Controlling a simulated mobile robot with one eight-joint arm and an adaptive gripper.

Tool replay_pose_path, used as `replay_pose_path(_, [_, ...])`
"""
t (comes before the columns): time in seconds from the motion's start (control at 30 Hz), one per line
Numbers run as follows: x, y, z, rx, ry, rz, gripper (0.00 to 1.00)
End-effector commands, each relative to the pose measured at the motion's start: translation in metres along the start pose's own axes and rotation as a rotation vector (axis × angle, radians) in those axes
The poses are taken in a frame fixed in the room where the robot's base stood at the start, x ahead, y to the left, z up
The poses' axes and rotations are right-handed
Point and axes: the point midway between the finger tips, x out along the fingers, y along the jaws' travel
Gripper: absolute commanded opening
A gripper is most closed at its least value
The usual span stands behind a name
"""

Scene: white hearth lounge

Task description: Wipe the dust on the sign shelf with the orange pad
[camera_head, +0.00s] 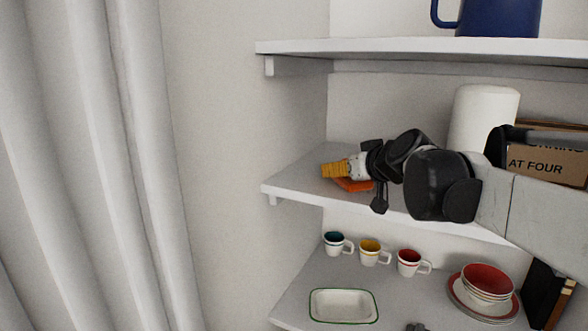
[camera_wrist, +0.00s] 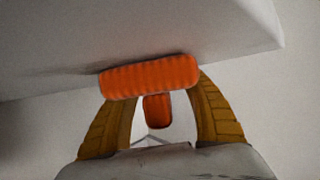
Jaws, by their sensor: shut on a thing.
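The orange pad (camera_wrist: 150,77) is a ribbed block with a small orange grip under it in the wrist view. My gripper (camera_wrist: 160,98) is shut on that grip, one yellow-brown finger on each side. In the head view the pad (camera_head: 353,186) shows partly below my gripper (camera_head: 336,171), at the left part of the sign shelf (camera_head: 300,178). The pad appears to be at the white shelf surface (camera_wrist: 225,35); I cannot tell for sure that it touches. A faint dark smudge, apparently dust (camera_wrist: 85,71), lies left of the pad in the wrist view.
A white cylinder (camera_head: 484,115) and a cardboard sign (camera_head: 548,165) stand on the sign shelf to the right. A blue jug (camera_head: 498,17) is on the shelf above. Below are several cups (camera_head: 370,252), a green-rimmed dish (camera_head: 343,305) and stacked bowls (camera_head: 487,284). A curtain (camera_head: 95,160) hangs left.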

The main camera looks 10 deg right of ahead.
Motion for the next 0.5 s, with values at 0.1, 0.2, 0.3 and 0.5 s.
replay_pose_path(0.1, [0.009, -0.009, -0.002, -0.001, 0.001, -0.001, 0.32])
replay_pose_path(0.2, [0.013, -0.013, -0.004, -0.001, 0.001, -0.001, 0.32])
replay_pose_path(0.3, [0.015, -0.016, -0.004, 0.0, 0.001, -0.001, 0.32])
replay_pose_path(0.5, [0.023, -0.024, -0.008, -0.001, 0.0, -0.002, 0.32])
